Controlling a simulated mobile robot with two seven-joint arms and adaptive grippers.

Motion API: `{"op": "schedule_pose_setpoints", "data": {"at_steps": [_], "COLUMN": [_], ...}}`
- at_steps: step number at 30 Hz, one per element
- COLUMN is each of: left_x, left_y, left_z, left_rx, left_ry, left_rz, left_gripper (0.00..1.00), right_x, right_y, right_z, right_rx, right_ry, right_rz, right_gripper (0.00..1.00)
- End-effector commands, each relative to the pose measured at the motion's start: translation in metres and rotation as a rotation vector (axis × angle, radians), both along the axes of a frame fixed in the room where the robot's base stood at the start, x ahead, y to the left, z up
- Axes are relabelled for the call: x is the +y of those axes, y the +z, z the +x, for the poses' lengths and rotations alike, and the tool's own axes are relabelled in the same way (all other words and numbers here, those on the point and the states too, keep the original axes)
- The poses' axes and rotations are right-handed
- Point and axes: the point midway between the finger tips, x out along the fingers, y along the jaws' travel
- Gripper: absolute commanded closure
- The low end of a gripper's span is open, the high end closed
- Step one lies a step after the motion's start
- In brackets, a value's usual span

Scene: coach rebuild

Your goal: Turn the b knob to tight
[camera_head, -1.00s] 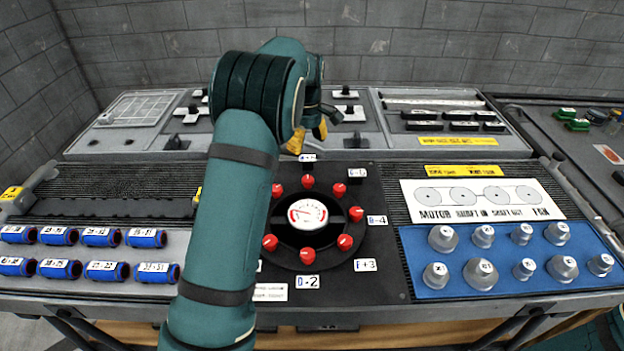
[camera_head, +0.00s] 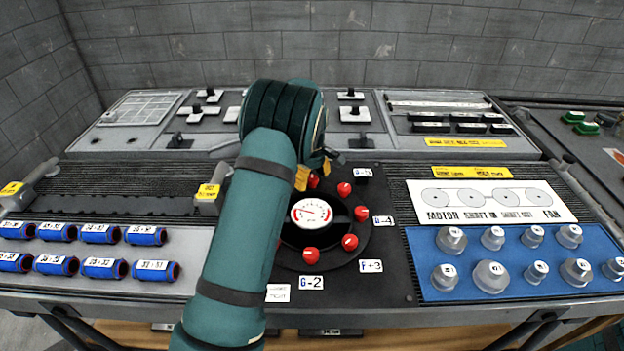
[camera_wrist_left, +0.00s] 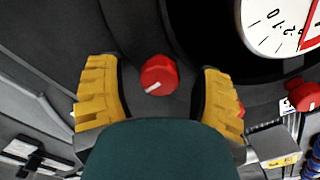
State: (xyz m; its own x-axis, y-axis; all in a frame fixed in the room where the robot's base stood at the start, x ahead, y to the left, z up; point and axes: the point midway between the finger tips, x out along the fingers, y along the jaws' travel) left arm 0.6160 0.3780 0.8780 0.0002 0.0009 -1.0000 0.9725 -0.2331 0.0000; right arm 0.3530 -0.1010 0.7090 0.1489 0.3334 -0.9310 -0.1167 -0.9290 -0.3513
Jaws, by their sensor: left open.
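A black panel (camera_head: 395,285) in the middle of the console carries a ring of red knobs, one of them the right-hand knob (camera_head: 361,213), around a white round gauge (camera_head: 311,213). My left gripper (camera_head: 312,174) is at the far side of the ring. In the left wrist view its yellow fingers (camera_wrist_left: 160,95) are open, apart on either side of a red knob (camera_wrist_left: 158,75) with a white pointer line. My arm hides the ring's left knobs. My right gripper is out of view.
A blue tray (camera_head: 432,290) with grey knobs lies at right. Switches (camera_head: 355,112) stand on the panel behind. A grey lever with a yellow label (camera_head: 208,192) is left of my arm.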

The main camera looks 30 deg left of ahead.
Motion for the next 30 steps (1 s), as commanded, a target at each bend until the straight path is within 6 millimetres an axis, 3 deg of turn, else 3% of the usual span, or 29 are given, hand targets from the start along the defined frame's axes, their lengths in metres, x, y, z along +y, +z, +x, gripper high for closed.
{"op": "schedule_pose_setpoints", "data": {"at_steps": [5,9,11,22,30], "left_x": [0.000,0.000,0.000,0.000,0.000], "left_y": [0.000,0.000,0.000,0.001,0.002], "left_z": [0.000,0.000,0.000,0.000,0.000], "left_rx": [0.000,0.000,0.000,0.001,0.001], "left_ry": [0.000,0.000,0.000,-0.038,-0.199], "left_rz": [0.000,0.000,0.000,-0.001,-0.002], "left_gripper": [0.32,0.81,1.00,1.00,1.00], "right_x": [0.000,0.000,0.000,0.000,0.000], "right_y": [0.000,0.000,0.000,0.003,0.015], "right_z": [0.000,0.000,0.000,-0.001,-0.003], "right_rx": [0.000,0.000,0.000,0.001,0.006], "right_ry": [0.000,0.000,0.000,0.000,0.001], "right_rz": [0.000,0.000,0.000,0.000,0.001], "right_gripper": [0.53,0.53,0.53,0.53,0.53]}}
